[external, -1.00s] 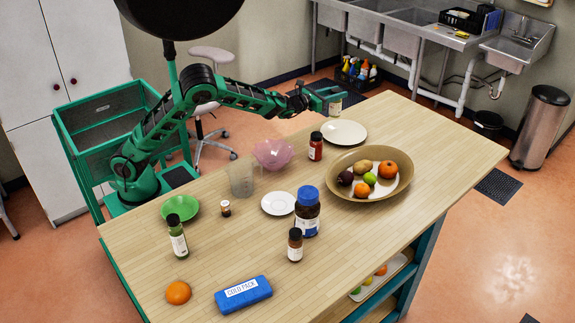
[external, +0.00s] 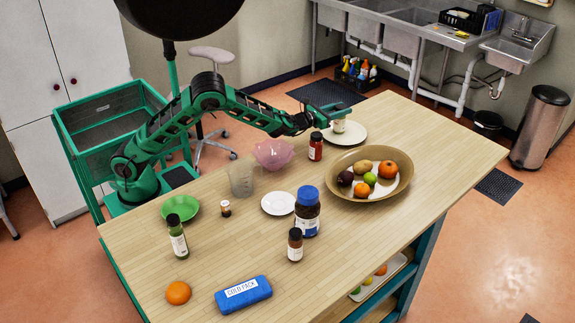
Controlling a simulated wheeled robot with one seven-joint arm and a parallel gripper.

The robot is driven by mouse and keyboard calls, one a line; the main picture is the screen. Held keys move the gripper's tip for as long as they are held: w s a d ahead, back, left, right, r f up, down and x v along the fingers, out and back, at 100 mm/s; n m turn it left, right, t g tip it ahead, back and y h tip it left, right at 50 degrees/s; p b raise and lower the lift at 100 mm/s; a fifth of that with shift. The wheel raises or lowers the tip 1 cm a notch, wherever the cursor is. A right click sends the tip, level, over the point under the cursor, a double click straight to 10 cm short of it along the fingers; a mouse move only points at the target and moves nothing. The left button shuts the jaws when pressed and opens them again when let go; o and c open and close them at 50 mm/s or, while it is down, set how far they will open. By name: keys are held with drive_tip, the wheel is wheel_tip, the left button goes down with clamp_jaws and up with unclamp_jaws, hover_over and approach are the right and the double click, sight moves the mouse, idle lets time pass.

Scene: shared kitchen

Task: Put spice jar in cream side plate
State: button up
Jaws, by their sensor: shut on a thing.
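My gripper (external: 341,113) is shut on a small jar with a white label (external: 339,126), which I take to be the spice jar. It holds the jar upright over the left part of the cream side plate (external: 355,135). The plate lies at the far side of the wooden table. The gripper hides the top of the jar. I cannot tell whether the jar's bottom touches the plate.
A red jar with a black lid (external: 316,147) stands close to the plate's left. A tan bowl of fruit (external: 342,190) is in front. A pink bowl (external: 273,154), a clear beaker (external: 241,180) and a small white plate (external: 278,204) are to the left. The table's right end is clear.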

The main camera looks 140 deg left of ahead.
drive_tip(key=o, duration=1.2)
drive_tip(key=shift+f, duration=0.1)
drive_tip(key=shift+r, duration=0.2)
drive_tip(key=d, duration=0.5)
wheel_tip(320, 180, up, 7)
drive_tip(key=shift+s, duration=0.4)
